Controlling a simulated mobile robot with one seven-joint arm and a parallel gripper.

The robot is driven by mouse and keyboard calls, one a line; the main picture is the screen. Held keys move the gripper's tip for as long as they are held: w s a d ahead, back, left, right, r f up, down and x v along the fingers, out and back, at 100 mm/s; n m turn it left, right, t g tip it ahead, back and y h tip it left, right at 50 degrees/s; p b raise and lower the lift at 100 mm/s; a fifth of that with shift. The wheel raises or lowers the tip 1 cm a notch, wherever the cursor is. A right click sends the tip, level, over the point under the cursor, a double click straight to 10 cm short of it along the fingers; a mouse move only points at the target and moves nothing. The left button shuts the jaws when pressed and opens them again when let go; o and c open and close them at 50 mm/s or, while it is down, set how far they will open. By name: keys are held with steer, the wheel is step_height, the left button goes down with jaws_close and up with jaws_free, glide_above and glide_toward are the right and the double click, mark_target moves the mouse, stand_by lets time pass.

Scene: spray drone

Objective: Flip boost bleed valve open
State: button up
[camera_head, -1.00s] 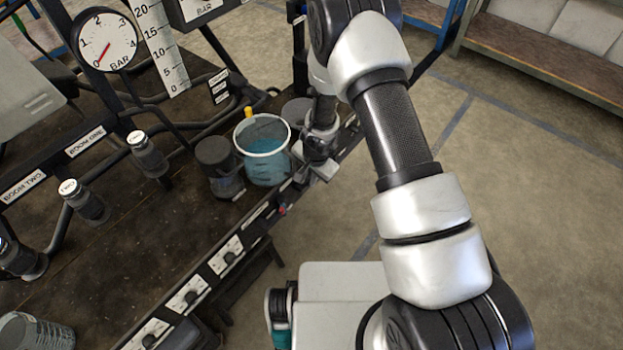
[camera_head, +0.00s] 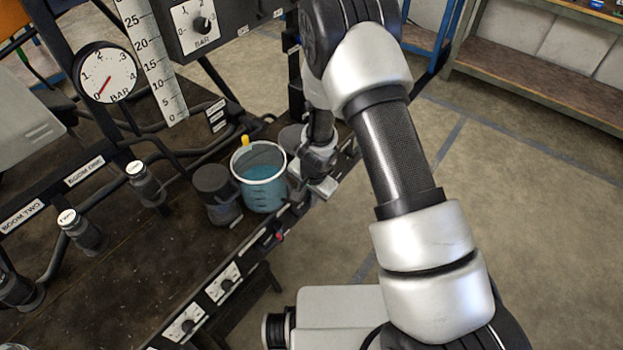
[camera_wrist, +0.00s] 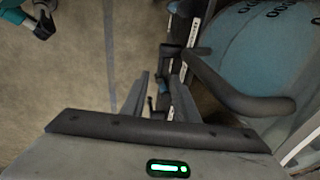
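My gripper (camera_head: 320,180) is low at the front edge of the dark bench, right beside the jug of blue liquid (camera_head: 262,187). In the wrist view my gripper (camera_wrist: 160,98) has its two fingers apart, with a gap between them. Small dark fittings (camera_wrist: 162,86) on the bench edge show in and beyond that gap; I cannot tell whether the fingers touch them. I cannot pick out the boost bleed valve for certain, as no label for it is readable. The jug's dark handle (camera_wrist: 235,95) is close to the right finger.
A dark cup (camera_head: 216,192) stands left of the jug. Dial panels (camera_head: 224,283) and a small red part (camera_head: 280,237) line the bench front. A pressure gauge (camera_head: 108,72), a scale (camera_head: 152,62) and a BAR box (camera_head: 190,30) stand behind. Open floor lies right.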

steer(key=p+v, duration=0.2)
steer(key=v, duration=1)
steer(key=shift+r+p, duration=0.25)
steer(key=shift+p, duration=0.1)
steer(key=shift+s, duration=0.1)
steer(key=s+d+r+n+t+y+p, duration=0.1)
steer(key=s+r+n+p, duration=0.15)
steer(key=r, duration=1.15)
steer(key=s+d+r+n+y+p, duration=0.15)
steer(key=r+p, duration=0.25)
steer(key=r, duration=1)
steer(key=s+d+r+n+t+h+p, duration=0.1)
steer(key=s+d+r+p, duration=0.1)
steer(key=s+d+r, duration=0.3)
steer(key=s+d+r+n+t+h+p, duration=0.1)
steer(key=s+d+r+n+h+p, duration=0.1)
steer(key=s+d+r, duration=0.4)
steer(key=s+r+p, duration=0.1)
steer(key=s+r, duration=0.4)
steer(key=r, duration=0.2)
steer(key=shift+r+n, duration=0.2)
steer(key=shift+n, duration=0.1)
steer(key=shift+a+h, duration=0.1)
steer(key=shift+h, duration=0.15)
